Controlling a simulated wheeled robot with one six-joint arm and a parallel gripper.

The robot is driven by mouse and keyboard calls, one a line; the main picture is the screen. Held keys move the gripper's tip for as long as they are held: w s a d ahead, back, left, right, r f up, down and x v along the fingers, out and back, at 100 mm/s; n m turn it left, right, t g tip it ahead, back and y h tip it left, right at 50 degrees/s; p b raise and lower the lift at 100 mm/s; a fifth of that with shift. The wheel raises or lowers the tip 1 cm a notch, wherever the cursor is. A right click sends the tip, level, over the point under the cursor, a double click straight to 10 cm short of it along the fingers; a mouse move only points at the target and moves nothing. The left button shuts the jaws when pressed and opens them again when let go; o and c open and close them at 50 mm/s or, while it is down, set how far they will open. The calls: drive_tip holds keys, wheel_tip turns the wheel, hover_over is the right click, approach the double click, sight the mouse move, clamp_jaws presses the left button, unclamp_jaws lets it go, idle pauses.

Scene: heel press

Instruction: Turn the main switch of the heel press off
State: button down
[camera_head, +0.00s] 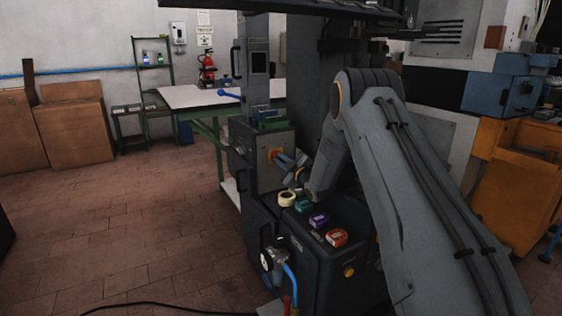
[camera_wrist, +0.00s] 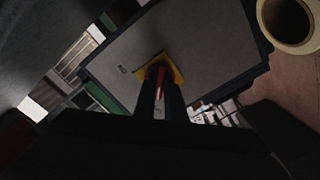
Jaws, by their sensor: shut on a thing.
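The main switch (camera_head: 274,155) is a red knob on a yellow plate, on the grey front panel of the heel press (camera_head: 262,168). In the wrist view the red switch knob (camera_wrist: 161,80) sits between my gripper's dark fingers, with the yellow plate (camera_wrist: 176,73) showing around them. My gripper (camera_head: 280,158) reaches the switch from the right and is shut on the knob. The fingers hide part of the knob, and I cannot tell its exact turn position.
A tape roll (camera_head: 286,198) and green, purple and orange boxes (camera_head: 319,220) lie on the machine's ledge below my arm. A gauge with a blue hose (camera_head: 267,261) is at the front. The floor at left is clear.

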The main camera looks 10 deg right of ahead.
drive_tip(key=c, duration=1.8)
unclamp_jaws()
drive_tip(key=shift+s, duration=0.1)
drive_tip(key=v, duration=0.7)
drive_tip(key=shift+s+d, duration=0.1)
drive_tip(key=shift+s, duration=0.2)
drive_tip(key=shift+r, duration=0.1)
